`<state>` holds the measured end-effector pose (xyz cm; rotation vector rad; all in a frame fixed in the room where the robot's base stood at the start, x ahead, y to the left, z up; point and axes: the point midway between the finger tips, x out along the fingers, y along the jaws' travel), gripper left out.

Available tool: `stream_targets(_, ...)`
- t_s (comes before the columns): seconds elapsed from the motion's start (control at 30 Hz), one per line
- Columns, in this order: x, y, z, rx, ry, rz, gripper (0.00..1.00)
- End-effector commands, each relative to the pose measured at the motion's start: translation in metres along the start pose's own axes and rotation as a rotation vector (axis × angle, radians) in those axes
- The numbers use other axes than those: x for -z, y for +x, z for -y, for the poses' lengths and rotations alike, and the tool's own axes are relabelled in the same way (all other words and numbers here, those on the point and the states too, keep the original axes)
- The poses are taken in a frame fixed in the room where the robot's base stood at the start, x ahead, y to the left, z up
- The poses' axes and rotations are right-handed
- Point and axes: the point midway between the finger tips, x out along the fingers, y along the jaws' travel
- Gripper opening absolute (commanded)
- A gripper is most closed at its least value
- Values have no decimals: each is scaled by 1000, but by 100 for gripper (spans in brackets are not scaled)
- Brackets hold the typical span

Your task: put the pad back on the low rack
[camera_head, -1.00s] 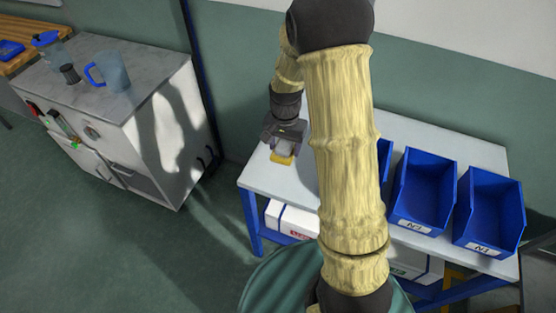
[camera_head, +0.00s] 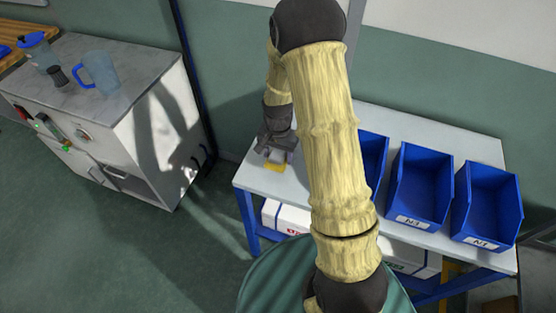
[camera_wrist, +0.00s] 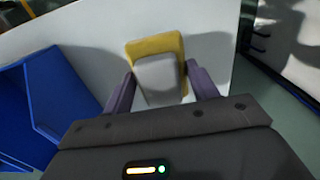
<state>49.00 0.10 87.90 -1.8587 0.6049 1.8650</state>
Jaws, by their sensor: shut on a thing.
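The pad is a small block with a pale grey face and a yellow base (camera_wrist: 156,47). My gripper (camera_wrist: 158,82) is shut on it, with one purple-grey finger on each side. In the head view my gripper (camera_head: 276,152) is over the left end of a white-topped, blue-framed low rack (camera_head: 258,180), and the yellow of the pad (camera_head: 275,167) shows under it. I cannot tell whether the pad touches the top or hangs just above it. My arm hides the middle of the rack.
Blue bins (camera_head: 423,188) stand along the right of the rack top, one partly behind my arm. White boxes (camera_head: 285,219) lie on the shelf below. A white cabinet (camera_head: 150,140) with a blue-handled jug (camera_head: 100,73) stands left, across a gap.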

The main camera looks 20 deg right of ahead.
Motion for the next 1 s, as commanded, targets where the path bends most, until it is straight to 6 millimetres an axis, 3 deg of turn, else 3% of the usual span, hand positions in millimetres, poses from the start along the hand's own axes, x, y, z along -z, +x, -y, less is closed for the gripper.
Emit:
stream_targets(0.3,1,2,0,1,0,-1,37)
stream_targets(0.6,0,36,0,0,1,0,37)
stream_targets(1.0,1,42,0,1,1,-2,37)
